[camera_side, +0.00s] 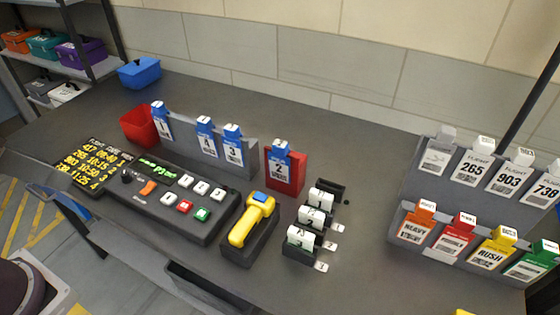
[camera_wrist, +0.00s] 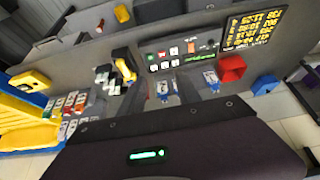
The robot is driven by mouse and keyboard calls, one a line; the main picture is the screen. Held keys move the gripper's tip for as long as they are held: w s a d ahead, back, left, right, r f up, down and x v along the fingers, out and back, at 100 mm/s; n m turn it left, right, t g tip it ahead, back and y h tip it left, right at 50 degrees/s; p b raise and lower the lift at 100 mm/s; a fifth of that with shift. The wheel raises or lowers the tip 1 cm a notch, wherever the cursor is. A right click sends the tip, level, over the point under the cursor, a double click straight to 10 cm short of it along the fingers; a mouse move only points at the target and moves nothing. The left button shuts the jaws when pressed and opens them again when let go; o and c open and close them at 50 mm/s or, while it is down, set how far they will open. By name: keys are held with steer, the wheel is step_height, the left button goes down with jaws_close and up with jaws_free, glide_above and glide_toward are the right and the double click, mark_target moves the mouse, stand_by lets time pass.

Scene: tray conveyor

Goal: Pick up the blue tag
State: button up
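Several blue-topped tags with white numbered faces stand on the dark worktop in the side view. Tag 1 (camera_side: 161,122) stands beside the red bin (camera_side: 137,127). Tags 4 (camera_side: 206,140) and 3 (camera_side: 233,145) stand in a grey holder. Tag 2 (camera_side: 280,163) stands in a red holder (camera_side: 296,178). I cannot tell which one is meant. Small blue tags also show in the wrist view, one near the middle (camera_wrist: 211,80). A dark housing with a green light, apparently part of my gripper, fills the bottom of the wrist view.
A button panel (camera_side: 145,197) and a yellow handheld scanner (camera_side: 250,222) lie in front of the tags. White number blocks (camera_side: 315,217) stand to the right. A grey rack (camera_side: 400,240) of labelled cards is at the far right. A blue box (camera_side: 139,72) stands behind.

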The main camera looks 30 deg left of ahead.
steer(key=shift+o, duration=0.9)
